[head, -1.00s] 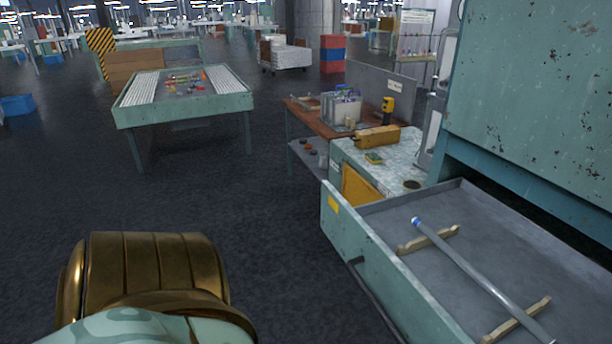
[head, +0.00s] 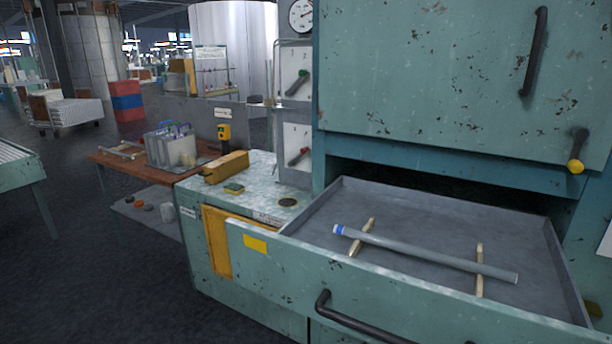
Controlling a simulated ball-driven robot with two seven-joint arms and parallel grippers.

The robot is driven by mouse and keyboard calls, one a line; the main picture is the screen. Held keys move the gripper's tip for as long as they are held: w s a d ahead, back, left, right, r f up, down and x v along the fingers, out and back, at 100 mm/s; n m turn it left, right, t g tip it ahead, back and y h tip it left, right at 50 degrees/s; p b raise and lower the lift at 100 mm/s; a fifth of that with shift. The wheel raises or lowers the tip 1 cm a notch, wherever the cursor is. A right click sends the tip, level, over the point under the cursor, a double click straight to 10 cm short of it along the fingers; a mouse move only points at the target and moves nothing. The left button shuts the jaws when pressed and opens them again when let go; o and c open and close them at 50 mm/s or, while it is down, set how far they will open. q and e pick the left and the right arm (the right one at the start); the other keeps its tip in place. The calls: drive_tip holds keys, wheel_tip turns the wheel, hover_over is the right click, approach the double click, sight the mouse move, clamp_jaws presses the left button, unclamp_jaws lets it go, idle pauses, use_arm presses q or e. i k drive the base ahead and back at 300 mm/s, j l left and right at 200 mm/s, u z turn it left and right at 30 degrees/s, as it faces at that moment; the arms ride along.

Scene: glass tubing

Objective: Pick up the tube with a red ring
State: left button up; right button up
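One glass tube (head: 425,255) lies in the open drawer (head: 440,216) of the green cabinet. It rests across two pale wooden supports, the left one (head: 362,238) and the right one (head: 480,270). The tube's left end carries a blue ring (head: 339,230); I see no red ring on it. Neither of my grippers shows in the head view.
The drawer front with its black handle (head: 350,322) juts out toward me. Left of it is a green counter (head: 255,185) with a yellow case (head: 226,166) and a sponge. A wooden bench (head: 130,168) holds a grey rack. Dark floor (head: 110,290) at the left is clear.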

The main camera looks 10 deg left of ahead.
sight(106, 150)
drive_tip(key=i+j+u, duration=0.15)
drive_tip(key=j, duration=0.3)
drive_tip(key=i+j+u, duration=0.1)
drive_tip(key=j, duration=0.4)
drive_tip(key=i+j+u, duration=0.15)
drive_tip(key=j, duration=0.3)
drive_tip(key=i+j+u, duration=0.15)
drive_tip(key=j, duration=0.25)
drive_tip(key=i+j+u, duration=0.15)
drive_tip(key=j, duration=0.3)
drive_tip(key=i+j+u, duration=0.1)
drive_tip(key=i+j, duration=0.2)
drive_tip(key=i+j+u, duration=0.15)
drive_tip(key=i+u, duration=0.15)
drive_tip(key=i, duration=0.35)
drive_tip(key=i+u, duration=0.3)
drive_tip(key=i, duration=0.35)
drive_tip(key=i+l+u, duration=0.1)
drive_tip(key=i+l, duration=0.45)
